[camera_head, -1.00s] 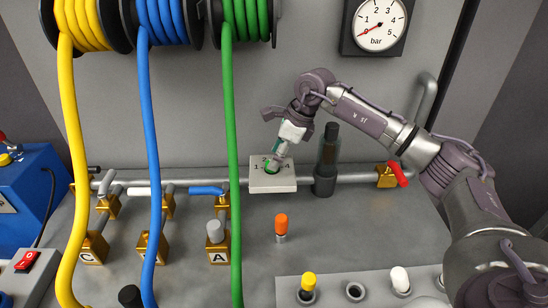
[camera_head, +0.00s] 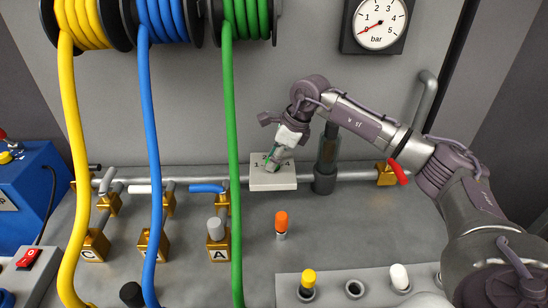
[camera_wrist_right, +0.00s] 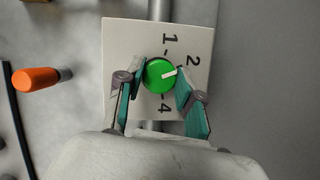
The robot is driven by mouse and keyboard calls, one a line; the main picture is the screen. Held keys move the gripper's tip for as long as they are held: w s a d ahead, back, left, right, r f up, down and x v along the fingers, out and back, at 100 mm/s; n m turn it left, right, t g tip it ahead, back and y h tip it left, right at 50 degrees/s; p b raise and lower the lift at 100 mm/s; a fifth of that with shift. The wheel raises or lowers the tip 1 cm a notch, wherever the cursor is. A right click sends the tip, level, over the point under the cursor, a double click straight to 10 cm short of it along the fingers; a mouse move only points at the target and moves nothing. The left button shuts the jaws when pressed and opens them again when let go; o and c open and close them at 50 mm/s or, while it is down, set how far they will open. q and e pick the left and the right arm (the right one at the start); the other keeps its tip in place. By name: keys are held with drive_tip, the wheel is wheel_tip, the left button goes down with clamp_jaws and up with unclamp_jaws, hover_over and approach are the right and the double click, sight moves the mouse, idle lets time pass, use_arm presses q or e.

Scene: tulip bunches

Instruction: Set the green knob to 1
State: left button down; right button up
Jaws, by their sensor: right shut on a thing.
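The green knob (camera_wrist_right: 159,76) sits on a pale square plate (camera_wrist_right: 125,45) with the numbers 1, 2 and 4 visible. Its white pointer faces right and slightly up in the right wrist view, close to the 2. My right gripper (camera_wrist_right: 162,74) is shut on the knob, with one finger on each side; the right finger covers part of the dial. In the head view, the plate (camera_head: 285,184) is on the pipe, and my right gripper (camera_head: 270,163) comes down onto it, largely hiding the knob. My left gripper is not in view.
An orange-capped peg (camera_head: 281,222) stands in front of the plate. A dark cylinder (camera_head: 325,175) and a red-handled valve (camera_head: 398,172) are to its right. A green hose (camera_head: 231,150) hangs close on the left. The pressure gauge (camera_head: 380,24) reads near 0.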

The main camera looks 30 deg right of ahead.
drive_tip(key=n+b, duration=0.1)
drive_tip(key=n, duration=0.1)
drive_tip(key=shift+w+n+g+y, duration=0.1)
drive_tip(key=shift+n+g+y, duration=0.2)
drive_tip(key=shift+g, duration=0.1)
drive_tip(key=n+g+b, duration=0.1)
drive_tip(key=n, duration=0.1)
drive_tip(key=shift+n, duration=0.4)
drive_tip(key=n+g, duration=0.1)
drive_tip(key=n, duration=0.1)
drive_tip(key=n+b, duration=0.1)
drive_tip(key=n, duration=0.1)
drive_tip(key=shift+w+n+g, duration=0.1)
drive_tip(key=shift+n+g, duration=0.3)
drive_tip(key=shift+r+b, duration=0.1)
drive_tip(key=shift+b, duration=0.2)
drive_tip(key=o, duration=1.2)
drive_tip(key=shift+c, duration=0.2)
